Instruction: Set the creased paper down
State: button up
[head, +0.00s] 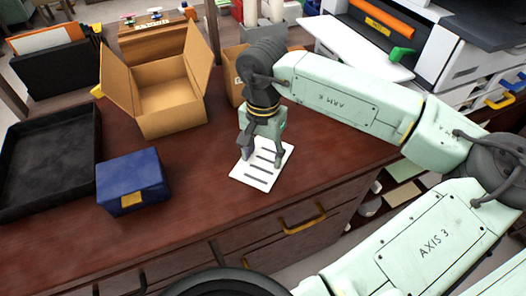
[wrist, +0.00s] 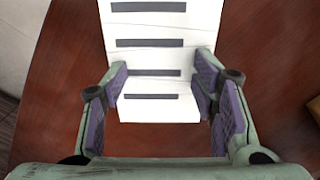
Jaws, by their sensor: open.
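The creased paper (head: 263,166) is a white sheet with several dark bars. In the head view it lies on the brown desk near the front edge. In the wrist view the paper (wrist: 150,60) runs up between the fingers, with a crease across it near its lower end. My gripper (head: 262,152) is just above the paper. In the wrist view my gripper (wrist: 160,95) is open, with its purple pads on either side of the sheet. I cannot tell whether the pads touch its edges. The fingers hide part of the sheet in the head view.
An open cardboard box (head: 170,110), a blue box (head: 133,182) and a black tray (head: 50,150) stand to the left. A printer (head: 460,40) stands at the back right. The desk (head: 210,195) is bare between the blue box and the paper.

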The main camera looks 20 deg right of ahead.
jog(key=shift+s+f, duration=0.1)
jog(key=shift+f, duration=0.05)
grip_shut()
dwell(0.6)
